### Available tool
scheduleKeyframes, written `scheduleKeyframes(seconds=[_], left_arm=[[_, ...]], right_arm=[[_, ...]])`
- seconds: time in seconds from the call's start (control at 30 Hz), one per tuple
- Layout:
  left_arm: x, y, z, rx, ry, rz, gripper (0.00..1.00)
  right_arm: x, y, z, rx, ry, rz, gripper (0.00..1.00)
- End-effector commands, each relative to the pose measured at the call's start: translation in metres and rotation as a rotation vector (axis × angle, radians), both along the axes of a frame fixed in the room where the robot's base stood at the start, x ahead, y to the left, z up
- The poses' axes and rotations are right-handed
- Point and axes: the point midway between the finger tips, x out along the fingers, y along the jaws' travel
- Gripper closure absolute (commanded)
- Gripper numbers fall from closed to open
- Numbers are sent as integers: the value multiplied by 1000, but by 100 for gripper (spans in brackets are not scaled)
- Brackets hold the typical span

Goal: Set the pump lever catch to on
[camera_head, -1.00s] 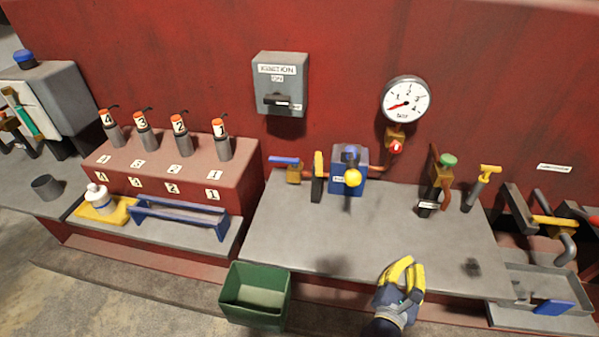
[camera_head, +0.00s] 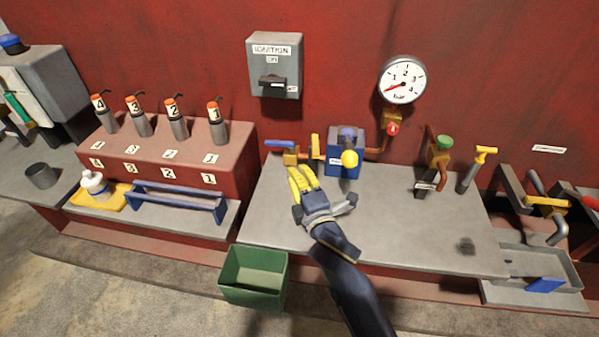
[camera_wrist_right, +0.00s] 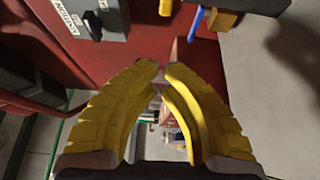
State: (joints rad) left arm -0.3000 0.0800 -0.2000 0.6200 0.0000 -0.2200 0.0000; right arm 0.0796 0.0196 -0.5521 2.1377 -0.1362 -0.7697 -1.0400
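The pump looks to be the blue box (camera_head: 345,140) on the bench's back edge, with a yellow ball-ended lever (camera_head: 349,158) pointing forward. A small white label on its left side is too small to read, and I cannot make out the catch's setting. My right gripper (camera_head: 297,172) is in front and left of the pump, apart from it, below a brass valve (camera_head: 291,156) with a blue handle. In the right wrist view its yellow fingers (camera_wrist_right: 161,70) come together at the tips with nothing visibly held. My left gripper is not in view.
A yellow upright handle (camera_head: 315,147) stands between valve and pump. An ignition switch box (camera_head: 274,60) and a pressure gauge (camera_head: 402,80) are on the red wall. A green bin (camera_head: 252,278) stands below the bench. The grey bench top (camera_head: 400,225) is mostly clear.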

Motion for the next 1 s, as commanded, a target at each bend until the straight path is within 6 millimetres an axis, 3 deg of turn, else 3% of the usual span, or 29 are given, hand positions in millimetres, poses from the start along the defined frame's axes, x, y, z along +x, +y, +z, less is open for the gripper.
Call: scheduleKeyframes(seconds=[0.47, 0.7, 1.0], left_arm=[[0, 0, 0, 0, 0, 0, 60], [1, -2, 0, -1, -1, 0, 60], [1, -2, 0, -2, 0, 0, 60]], right_arm=[[78, 27, 0, -3, 1, -2, 100], [77, -2, -1, -4, 1, -3, 100], [76, -13, -1, -3, 1, -2, 100]])
